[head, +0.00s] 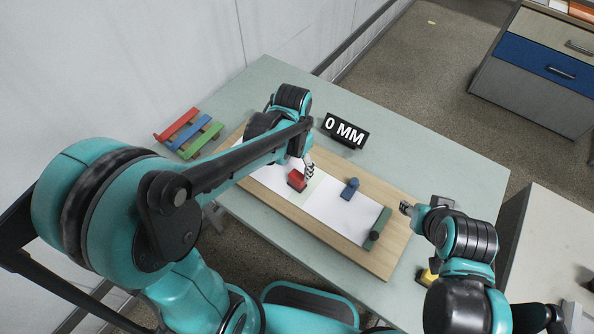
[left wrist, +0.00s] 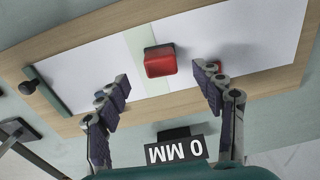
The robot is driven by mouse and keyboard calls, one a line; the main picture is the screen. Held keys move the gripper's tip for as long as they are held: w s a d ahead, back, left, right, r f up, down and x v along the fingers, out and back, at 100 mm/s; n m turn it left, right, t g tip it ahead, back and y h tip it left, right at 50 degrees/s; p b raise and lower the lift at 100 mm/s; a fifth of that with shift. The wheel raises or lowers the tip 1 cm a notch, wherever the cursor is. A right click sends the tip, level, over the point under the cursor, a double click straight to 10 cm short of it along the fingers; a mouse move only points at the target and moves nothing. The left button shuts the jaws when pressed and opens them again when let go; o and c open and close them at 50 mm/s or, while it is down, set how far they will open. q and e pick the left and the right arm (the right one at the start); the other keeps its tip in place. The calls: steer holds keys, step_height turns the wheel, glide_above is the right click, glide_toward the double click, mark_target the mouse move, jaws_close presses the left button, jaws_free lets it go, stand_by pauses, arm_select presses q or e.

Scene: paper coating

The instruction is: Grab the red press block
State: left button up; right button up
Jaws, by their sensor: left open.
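The red press block (head: 297,180) sits on the white paper (head: 328,205) on a wooden board, at a pale green strip. In the left wrist view the red block (left wrist: 160,62) lies ahead of the fingertips, roughly midway between them. My left gripper (head: 308,168) is open and empty, close beside the block in the head view; its two fingers also show in the left wrist view (left wrist: 161,76). Contact with the block is not visible. My right gripper (head: 406,208) is at the board's right edge, small and partly hidden, so its jaw state is unclear.
A blue block (head: 350,189) and a green bar with a dark knob (head: 380,225) are on the board. A "0 MM" sign (head: 345,131) stands behind it. Red, blue and green strips (head: 188,132) lie at the left on the pale table (head: 430,165).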

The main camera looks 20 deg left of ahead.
mark_target(297, 175)
arm_select(q)
steer(key=shift+w+d+f, duration=0.1)
steer(key=shift+w, duration=0.1)
steer(key=shift+f, duration=0.4)
step_height(297, 175, down, 2)
steer(key=shift+b, duration=0.45)
steer(key=f, duration=0.1)
steer(key=f+b, duration=0.1)
steer(key=f, duration=0.1)
steer(key=f+b, duration=0.1)
steer(key=f, duration=0.1)
steer(key=shift+w+d+f, duration=0.1)
steer(key=shift+w+f, duration=0.05)
steer(key=shift+w, duration=0.2)
steer(key=shift+c, duration=1)
steer(key=c, duration=1.1)
